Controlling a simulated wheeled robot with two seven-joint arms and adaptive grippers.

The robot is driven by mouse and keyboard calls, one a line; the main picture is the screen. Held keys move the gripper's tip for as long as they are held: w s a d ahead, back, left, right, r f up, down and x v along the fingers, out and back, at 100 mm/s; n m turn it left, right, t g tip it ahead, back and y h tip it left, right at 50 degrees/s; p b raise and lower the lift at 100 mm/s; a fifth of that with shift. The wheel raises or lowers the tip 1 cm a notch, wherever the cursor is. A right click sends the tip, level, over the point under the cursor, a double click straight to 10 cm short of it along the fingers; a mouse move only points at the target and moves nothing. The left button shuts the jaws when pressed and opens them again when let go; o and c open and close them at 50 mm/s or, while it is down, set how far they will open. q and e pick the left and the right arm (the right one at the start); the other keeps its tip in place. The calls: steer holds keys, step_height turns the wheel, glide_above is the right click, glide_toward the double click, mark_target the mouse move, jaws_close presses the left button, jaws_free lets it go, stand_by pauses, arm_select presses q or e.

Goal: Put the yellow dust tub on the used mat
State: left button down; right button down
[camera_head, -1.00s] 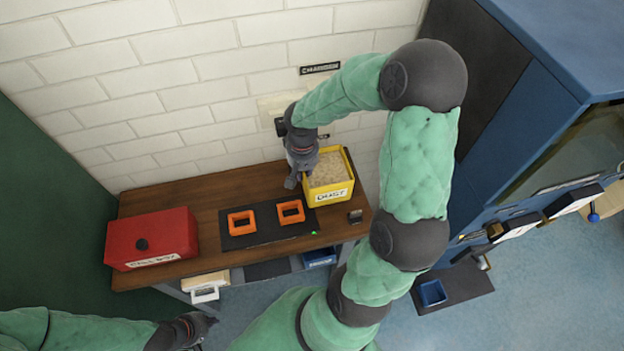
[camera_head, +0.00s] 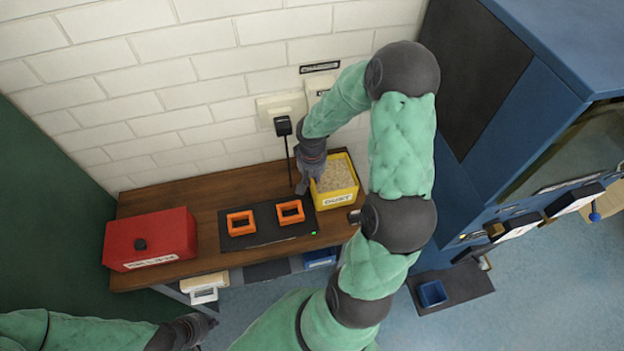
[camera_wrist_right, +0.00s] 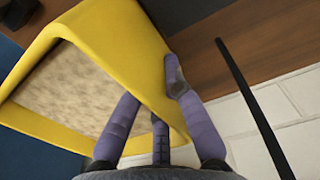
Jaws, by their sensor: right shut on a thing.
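The yellow dust tub (camera_head: 337,199), filled with pale dust and labelled DUST, is at the right end of the wooden bench. It fills much of the right wrist view (camera_wrist_right: 120,45). My right gripper (camera_head: 306,183) is shut on the tub's left wall; in the wrist view its fingers (camera_wrist_right: 150,105) straddle the yellow rim. I cannot tell whether the tub is lifted clear of the bench. A dark mat (camera_head: 462,281) with a small blue tub lies low at the right; no wording shows that it is the used mat. My left gripper (camera_head: 197,328) is low at the left, its jaws unclear.
A black mat (camera_head: 262,229) with two orange frames (camera_head: 240,223) lies on the bench (camera_head: 185,192), left of the tub. A red box (camera_head: 150,240) stands at the bench's left end. A black cable hangs from a wall plug (camera_head: 283,126). A blue cabinet (camera_head: 520,120) stands at right.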

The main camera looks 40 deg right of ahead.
steer(key=shift+f, duration=0.15)
steer(key=c, duration=1.3)
jaws_free()
steer(key=shift+c, duration=0.2)
steer(key=shift+r, duration=0.2)
